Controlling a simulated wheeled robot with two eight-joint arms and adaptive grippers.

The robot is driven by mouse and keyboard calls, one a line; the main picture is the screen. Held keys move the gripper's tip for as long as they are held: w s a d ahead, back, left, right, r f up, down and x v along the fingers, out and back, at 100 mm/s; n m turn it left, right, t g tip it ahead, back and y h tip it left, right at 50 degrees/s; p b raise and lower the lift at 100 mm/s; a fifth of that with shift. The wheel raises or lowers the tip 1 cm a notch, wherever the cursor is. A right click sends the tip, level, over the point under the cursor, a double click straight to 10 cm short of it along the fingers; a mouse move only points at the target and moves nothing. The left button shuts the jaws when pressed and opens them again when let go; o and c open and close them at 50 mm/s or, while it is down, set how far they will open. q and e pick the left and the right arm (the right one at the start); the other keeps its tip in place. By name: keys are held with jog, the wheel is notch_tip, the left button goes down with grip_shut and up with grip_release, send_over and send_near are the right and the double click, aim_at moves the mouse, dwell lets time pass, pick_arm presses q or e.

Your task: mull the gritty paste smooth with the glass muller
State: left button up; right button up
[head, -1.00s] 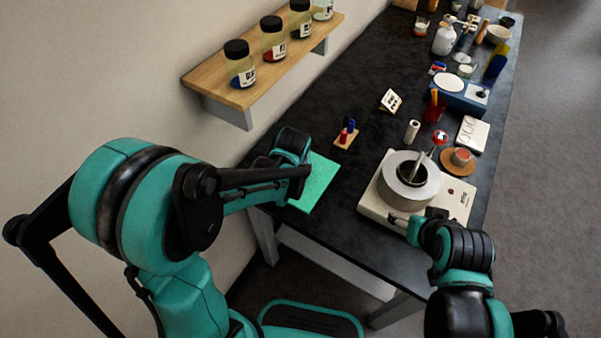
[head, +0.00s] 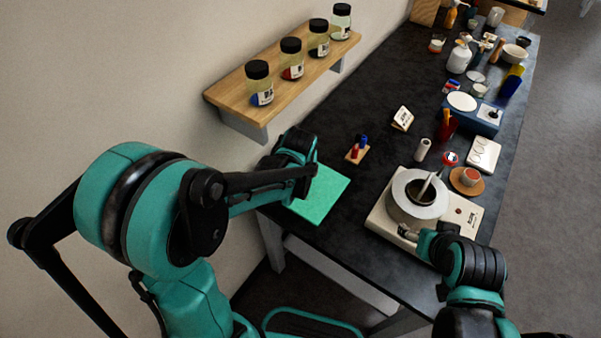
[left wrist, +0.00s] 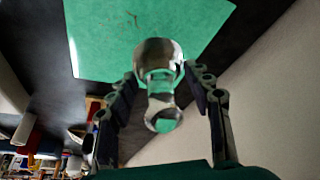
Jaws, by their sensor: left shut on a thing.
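The glass muller (left wrist: 160,75) is clear, with a rounded knob and a wider foot, in the left wrist view. My left gripper (left wrist: 163,88) has its fingers on either side of the muller and is shut on it. The muller is over or on the green slab (left wrist: 110,45); I cannot tell whether it touches. A small dark streak (left wrist: 133,18) lies on the slab; I cannot tell if it is the paste. In the head view the green slab (head: 322,196) lies at the table's near left, and my arm hides the muller. My right gripper (head: 408,231) is beside the heater, its fingers unclear.
A pale heater (head: 385,218) with a round metal pot (head: 412,209) stands right of the slab. A small wood stand (head: 356,154) with red and blue pieces is behind the slab. A wall shelf (head: 240,108) holds several jars. Dark table between slab and heater is clear.

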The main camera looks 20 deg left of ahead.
pick_arm(q)
jog(key=shift+r+p, duration=0.5)
jog(key=shift+r, duration=0.5)
jog(key=shift+r+p, duration=1.2)
jog(key=shift+r, duration=0.35)
jog(key=shift+f, duration=0.1)
